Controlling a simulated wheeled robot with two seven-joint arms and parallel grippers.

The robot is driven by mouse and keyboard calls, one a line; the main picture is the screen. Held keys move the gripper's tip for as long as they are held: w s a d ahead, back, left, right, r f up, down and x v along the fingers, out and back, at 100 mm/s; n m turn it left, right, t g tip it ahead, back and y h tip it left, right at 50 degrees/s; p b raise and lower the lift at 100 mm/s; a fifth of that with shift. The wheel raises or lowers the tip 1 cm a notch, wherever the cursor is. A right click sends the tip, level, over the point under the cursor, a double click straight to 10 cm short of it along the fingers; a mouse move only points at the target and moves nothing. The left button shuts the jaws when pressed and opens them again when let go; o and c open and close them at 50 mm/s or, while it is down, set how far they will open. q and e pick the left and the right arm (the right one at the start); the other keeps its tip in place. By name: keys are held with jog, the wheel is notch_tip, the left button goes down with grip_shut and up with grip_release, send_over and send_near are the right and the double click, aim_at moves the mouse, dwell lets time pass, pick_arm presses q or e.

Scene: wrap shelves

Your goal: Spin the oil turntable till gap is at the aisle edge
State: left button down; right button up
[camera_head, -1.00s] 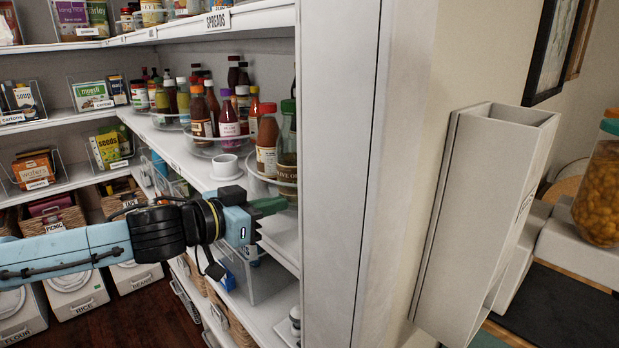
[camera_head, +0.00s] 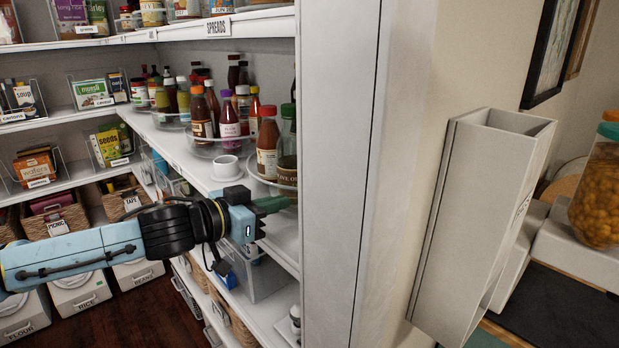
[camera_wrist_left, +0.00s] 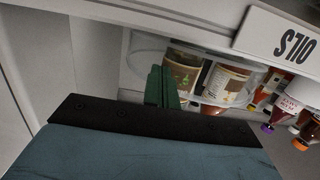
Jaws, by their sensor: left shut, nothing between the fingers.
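The oil turntable (camera_head: 262,176) is a clear round tray at the near right end of the middle shelf, partly hidden by the shelf's end panel. On it stand a brown sauce bottle (camera_head: 267,150) and an olive oil bottle (camera_head: 287,150). My left gripper (camera_head: 278,204) is shut and empty, its green fingers at the turntable's front, by the shelf edge. In the left wrist view the fingers (camera_wrist_left: 162,88) are together beside the turntable's clear rim (camera_wrist_left: 147,52) and two labelled bottles; whether they touch the rim cannot be told. My right gripper is not in view.
An upside-down shelf label (camera_wrist_left: 285,42) shows in the wrist view. A white cup (camera_head: 227,167) and another turntable of bottles (camera_head: 205,150) stand farther along the shelf. The white end panel (camera_head: 335,150) closes the right side. A clear bin (camera_head: 262,278) sits below.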

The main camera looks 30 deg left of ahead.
aim_at(263, 191)
pick_arm(q)
jog(key=shift+s+a+f+b, duration=0.15)
jog(key=shift+a+f+b, duration=0.05)
jog(key=shift+a+b, duration=0.6)
jog(key=shift+s+a+r, duration=0.1)
jog(key=shift+a+r, duration=0.05)
jog(key=shift+a, duration=0.15)
jog(key=shift+w+a+b, duration=0.25)
jog(key=shift+a+b, duration=0.6)
jog(key=shift+a, duration=0.2)
jog(key=shift+a, duration=0.1)
jog(key=shift+w+a+p, duration=0.15)
jog(key=shift+w+a, duration=0.1)
jog(key=shift+a, duration=0.3)
jog(key=shift+w+a+p, duration=0.15)
jog(key=shift+w+a, duration=0.05)
jog(key=shift+a, duration=0.3)
